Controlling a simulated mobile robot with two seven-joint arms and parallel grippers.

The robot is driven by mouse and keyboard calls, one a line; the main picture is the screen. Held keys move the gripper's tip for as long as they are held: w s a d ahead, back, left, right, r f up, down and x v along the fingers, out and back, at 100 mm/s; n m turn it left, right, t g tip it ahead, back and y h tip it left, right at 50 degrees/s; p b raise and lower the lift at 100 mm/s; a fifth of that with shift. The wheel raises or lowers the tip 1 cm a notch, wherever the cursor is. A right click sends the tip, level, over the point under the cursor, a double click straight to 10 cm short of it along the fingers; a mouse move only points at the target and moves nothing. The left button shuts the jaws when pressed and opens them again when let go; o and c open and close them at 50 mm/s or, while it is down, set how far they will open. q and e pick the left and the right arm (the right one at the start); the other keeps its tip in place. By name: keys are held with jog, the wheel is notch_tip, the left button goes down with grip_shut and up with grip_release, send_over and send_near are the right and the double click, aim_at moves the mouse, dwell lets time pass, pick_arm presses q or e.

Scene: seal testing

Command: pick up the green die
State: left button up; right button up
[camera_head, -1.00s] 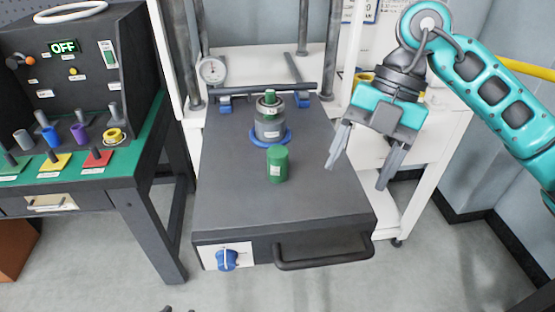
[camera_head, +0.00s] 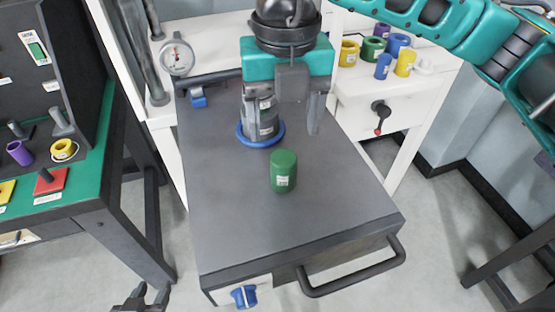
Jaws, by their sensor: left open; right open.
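The green die (camera_head: 283,171), a dark green cylinder with a small white label, stands upright on the grey plate (camera_head: 230,220). Behind it a grey metal cylinder (camera_head: 265,122) stands on a blue ring (camera_head: 275,139). My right gripper (camera_head: 287,122) is open, pointing down over the grey cylinder, with one finger overlapping it in view and the other to its right. It is behind the green die and apart from it. The gripper hides the cylinder's top.
A dial gauge (camera_head: 177,57) and press columns stand behind the plate. A handle (camera_head: 350,270) and blue knob (camera_head: 244,296) are at its front. Coloured rings and cylinders sit on a white cabinet at right. A green-topped bench (camera_head: 90,180) is at left.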

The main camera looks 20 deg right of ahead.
aim_at(283, 157)
notch_tip(283, 157, down, 10)
jog(key=shift+f, duration=0.1)
grip_shut()
dwell(1.0)
